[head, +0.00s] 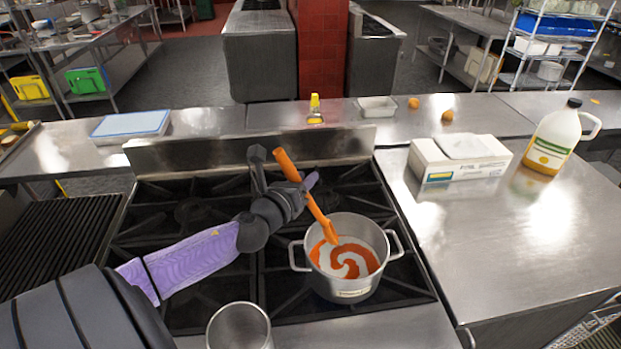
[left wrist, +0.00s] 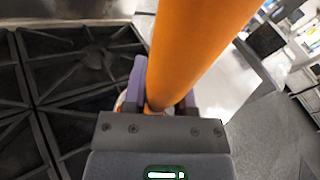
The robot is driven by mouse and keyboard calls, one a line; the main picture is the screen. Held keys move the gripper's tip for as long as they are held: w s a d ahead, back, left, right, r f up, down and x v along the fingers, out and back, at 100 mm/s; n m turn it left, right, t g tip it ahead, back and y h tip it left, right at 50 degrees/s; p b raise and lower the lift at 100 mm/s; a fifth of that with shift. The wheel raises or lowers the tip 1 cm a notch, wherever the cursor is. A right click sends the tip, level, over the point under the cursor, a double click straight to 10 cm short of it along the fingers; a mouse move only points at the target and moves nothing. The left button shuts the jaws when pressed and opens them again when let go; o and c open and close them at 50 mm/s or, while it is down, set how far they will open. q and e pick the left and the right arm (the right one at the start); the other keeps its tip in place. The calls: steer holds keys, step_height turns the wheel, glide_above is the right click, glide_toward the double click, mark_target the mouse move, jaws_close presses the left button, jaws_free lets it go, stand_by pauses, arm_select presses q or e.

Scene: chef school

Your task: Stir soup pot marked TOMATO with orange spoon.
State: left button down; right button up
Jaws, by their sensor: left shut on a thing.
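My left gripper (head: 306,186) is shut on the orange spoon (head: 323,216), above and left of the pot. The spoon slants down right, its handle end up, and its lower end is inside the steel soup pot (head: 346,289). The pot has two side handles and stands on the stove. Inside it are red-orange and pale swirls; a small label is on its front, too small to read. In the left wrist view the spoon's handle (left wrist: 188,50) rises from between the fingers of my left gripper (left wrist: 160,98); the pot is mostly hidden there. My right gripper is not in view.
A second steel pot (head: 239,328) stands at the stove's front edge. Black burner grates (head: 190,215) surround the soup pot. On the right counter are a white box (head: 445,163) and a large jug (head: 552,142). A yellow-capped bottle (head: 315,108) stands behind the stove.

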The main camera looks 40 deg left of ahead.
mark_target(319, 221)
arm_select(q)
steer(key=w+d+f+b, duration=0.1)
steer(key=f+b, duration=0.1)
steer(key=f, duration=0.1)
steer(key=w+d+f+b, duration=0.1)
steer(key=f+b, duration=0.2)
steer(key=f, duration=0.1)
steer(key=w+d+f+b, duration=0.1)
steer(key=f+b, duration=0.2)
steer(key=shift+w+f, duration=0.2)
steer(key=shift+w, duration=0.05)
